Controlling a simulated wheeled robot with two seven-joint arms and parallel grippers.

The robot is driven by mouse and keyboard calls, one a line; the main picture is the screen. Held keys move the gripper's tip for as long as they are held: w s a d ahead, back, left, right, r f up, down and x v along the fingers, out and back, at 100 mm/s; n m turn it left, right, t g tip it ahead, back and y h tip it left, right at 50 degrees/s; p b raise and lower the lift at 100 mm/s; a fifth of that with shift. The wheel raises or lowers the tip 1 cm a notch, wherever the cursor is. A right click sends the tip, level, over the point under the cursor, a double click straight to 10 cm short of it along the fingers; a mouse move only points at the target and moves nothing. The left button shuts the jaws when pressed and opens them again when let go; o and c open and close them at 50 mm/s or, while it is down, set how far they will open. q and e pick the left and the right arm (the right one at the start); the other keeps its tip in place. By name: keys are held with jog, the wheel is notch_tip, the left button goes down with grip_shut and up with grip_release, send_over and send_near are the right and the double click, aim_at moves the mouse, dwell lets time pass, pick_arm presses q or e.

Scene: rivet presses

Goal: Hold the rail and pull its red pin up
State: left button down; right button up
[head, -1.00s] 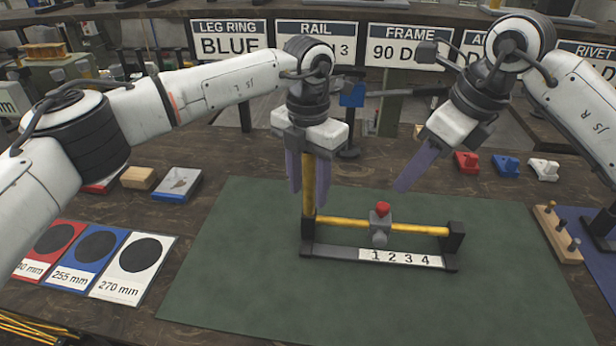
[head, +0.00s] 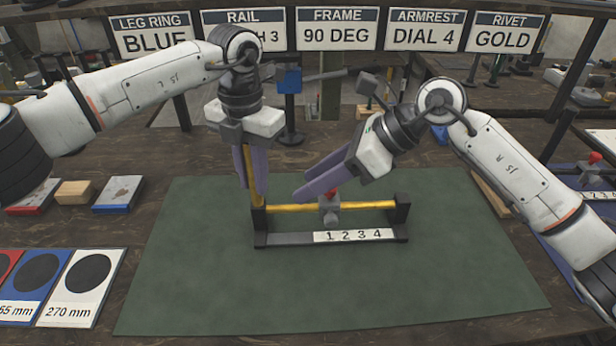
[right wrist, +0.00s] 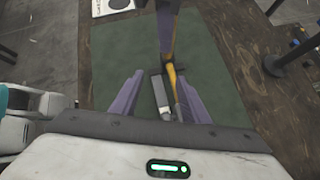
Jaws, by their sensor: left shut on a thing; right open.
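The rail is a yellow bar (head: 370,206) across a black stand (head: 285,240) with a white strip numbered 1 to 4. A grey slider (head: 329,211) sits on the bar, and the red pin (head: 331,193) shows on its top, partly behind my right fingers. My left gripper (head: 254,192) points down and is shut on the upright yellow part (head: 244,175) at the stand's left end. My right gripper (head: 308,190) is open and empty, tilted, with its fingertips just above and left of the pin. The right wrist view shows its two fingers apart (right wrist: 157,92); the pin cannot be made out there.
A green mat (head: 200,290) lies under the stand, with free room in front. Cards with black circles (head: 85,280) lie at the left. Small blocks (head: 75,192) stand behind them. Signs (head: 338,30) line the back. Another device with a red top (head: 594,160) stands at the right.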

jog(key=d+f+m+t+y, duration=0.1)
jog(key=t+y, duration=0.1)
jog(key=d+f+m+t+y, duration=0.1)
jog(key=d+t+y, duration=0.1)
jog(key=t, duration=0.1)
jog(key=d+f+t+y, duration=0.1)
jog(key=t, duration=0.1)
jog(key=shift+w+d+f+m+y, duration=0.1)
jog(key=shift+d+f+m+y, duration=0.2)
jog(key=shift+m+y, duration=0.1)
jog(key=d+f+m+t+h, duration=0.1)
jog(key=d+f+m+t, duration=0.1)
jog(key=d+t, duration=0.15)
jog(key=x, duration=1)
jog(key=shift+w+a+f, duration=0.2)
jog(key=shift+w+f, duration=0.1)
jog(key=shift+w, duration=0.05)
grip_shut()
